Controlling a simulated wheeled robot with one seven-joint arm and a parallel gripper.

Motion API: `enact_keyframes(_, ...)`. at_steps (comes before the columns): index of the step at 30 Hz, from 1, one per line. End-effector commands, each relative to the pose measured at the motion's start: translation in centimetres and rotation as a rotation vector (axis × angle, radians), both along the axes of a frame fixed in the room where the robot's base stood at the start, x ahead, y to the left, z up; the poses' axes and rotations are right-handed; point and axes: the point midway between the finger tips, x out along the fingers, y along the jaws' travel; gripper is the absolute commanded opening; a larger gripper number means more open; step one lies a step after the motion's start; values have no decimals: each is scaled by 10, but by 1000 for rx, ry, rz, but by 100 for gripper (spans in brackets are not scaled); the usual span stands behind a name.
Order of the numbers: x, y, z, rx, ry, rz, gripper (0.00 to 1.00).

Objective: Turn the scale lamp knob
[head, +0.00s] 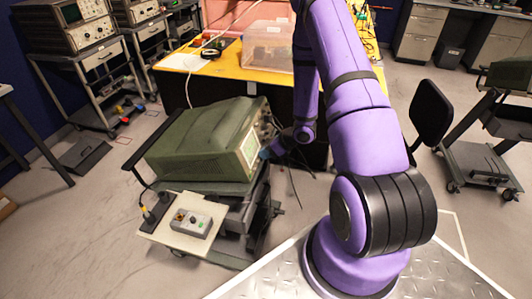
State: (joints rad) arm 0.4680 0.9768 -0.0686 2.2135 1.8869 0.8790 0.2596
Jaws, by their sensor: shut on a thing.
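A green oscilloscope (207,141) rests on a dark cart, with its screen and knob panel (250,148) facing right, toward my arm. My purple arm arches over and comes down to that panel. My gripper (267,152) is at the panel beside the screen and is shut on a small knob there. The knob is hidden by the gripper and too small to make out, so I cannot read its label or its angle.
A cream board (184,222) with a grey switch box (193,223) sticks out at the cart's near end. A yellow-topped bench (222,66) with a clear bin (268,46) stands behind. Instrument carts (88,62) are at left, a black chair (431,112) at right.

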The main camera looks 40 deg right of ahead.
Motion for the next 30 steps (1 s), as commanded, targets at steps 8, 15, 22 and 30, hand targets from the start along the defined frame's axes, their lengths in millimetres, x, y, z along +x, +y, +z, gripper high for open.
enact_keyframes(8,-1,2,0,-117,-91,47,0)
enact_keyframes(15,-2,2,0,-168,-131,68,0)
enact_keyframes(22,-2,2,0,-168,-131,67,0)
enact_keyframes(30,-1,2,0,-168,-131,68,24)
